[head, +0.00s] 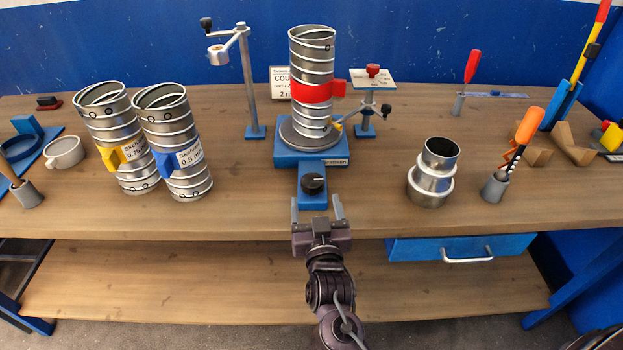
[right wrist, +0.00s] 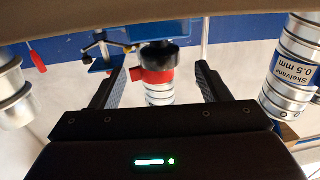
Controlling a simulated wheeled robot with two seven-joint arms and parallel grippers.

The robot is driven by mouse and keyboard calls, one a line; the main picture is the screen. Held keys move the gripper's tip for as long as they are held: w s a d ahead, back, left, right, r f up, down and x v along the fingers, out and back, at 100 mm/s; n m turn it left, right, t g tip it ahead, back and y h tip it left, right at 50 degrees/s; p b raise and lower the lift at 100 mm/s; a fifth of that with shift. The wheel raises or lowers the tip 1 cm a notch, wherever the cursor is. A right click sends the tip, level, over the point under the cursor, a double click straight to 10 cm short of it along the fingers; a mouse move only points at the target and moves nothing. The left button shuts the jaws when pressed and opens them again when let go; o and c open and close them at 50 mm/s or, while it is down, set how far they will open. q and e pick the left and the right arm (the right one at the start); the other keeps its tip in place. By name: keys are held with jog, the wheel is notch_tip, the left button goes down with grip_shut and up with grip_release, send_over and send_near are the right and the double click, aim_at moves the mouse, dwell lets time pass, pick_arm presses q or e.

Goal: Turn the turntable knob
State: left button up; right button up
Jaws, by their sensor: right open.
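The turntable knob (head: 314,184) is a black dial with a pale mark, on the blue front arm of the turntable base (head: 290,157). A silver spiral duct (head: 312,62) with a red clamp (head: 312,90) stands upright on the turntable. My right gripper (head: 317,208) is open and empty at the table's front edge, its fingers pointing at the knob. In the right wrist view, which looks upside down, the black knob (right wrist: 159,57) shows between the two open fingers (right wrist: 160,88) and beyond their tips, apart from them. My left gripper is not in view.
Two ducts (head: 105,125) (head: 172,130) with yellow and blue clamps stand left. A stepped silver fitting (head: 432,172) and a holder with an orange-handled tool (head: 495,186) stand right. A crank stand (head: 248,85) is behind. The wood table (head: 250,205) is bare beside the knob.

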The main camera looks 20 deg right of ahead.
aim_at(315, 192)
jog(key=w, duration=0.2)
jog(key=w+d+p, duration=0.1)
jog(key=w, duration=0.2)
jog(key=shift+w+r, duration=0.1)
jog(key=shift+w, duration=0.25)
jog(key=shift+w+d, duration=0.15)
jog(key=shift+w, duration=0.25)
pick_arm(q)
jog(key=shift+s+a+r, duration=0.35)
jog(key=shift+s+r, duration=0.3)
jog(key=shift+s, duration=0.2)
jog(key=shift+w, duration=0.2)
pick_arm(e)
jog(key=shift+c, duration=0.4)
jog(key=c, duration=0.9)
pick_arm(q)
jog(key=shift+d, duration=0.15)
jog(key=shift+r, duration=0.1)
pick_arm(e)
jog(key=shift+y, duration=0.3)
